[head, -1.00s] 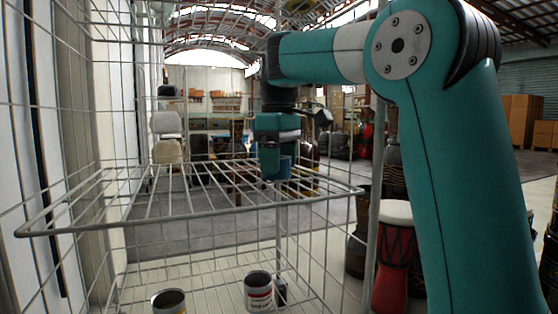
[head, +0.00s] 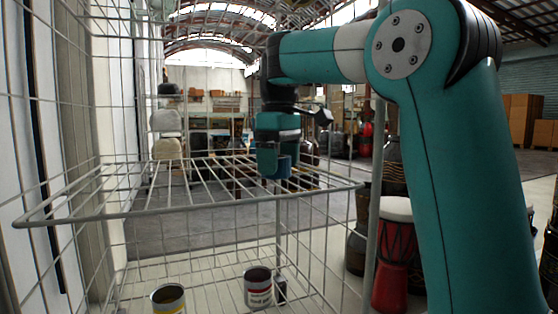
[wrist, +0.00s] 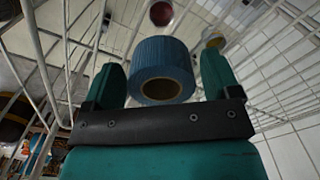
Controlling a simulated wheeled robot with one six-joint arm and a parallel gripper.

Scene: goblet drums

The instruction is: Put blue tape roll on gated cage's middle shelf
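The blue tape roll (head: 284,169) is at the fingers of my gripper (head: 275,165), close to the level of the wire shelf. In the wrist view the roll (wrist: 163,60) sits between the two fingers of my gripper (wrist: 163,72), close to both, with its hole facing the camera. My gripper looks shut on it. The gated cage (head: 78,132) is white wire. Its middle shelf (head: 135,213) is a grid of bars at the height of the roll. Whether the roll touches the bars cannot be told.
The shelf is bare at the left. A red goblet drum (head: 393,262) stands outside, right of the cage post (head: 371,225).

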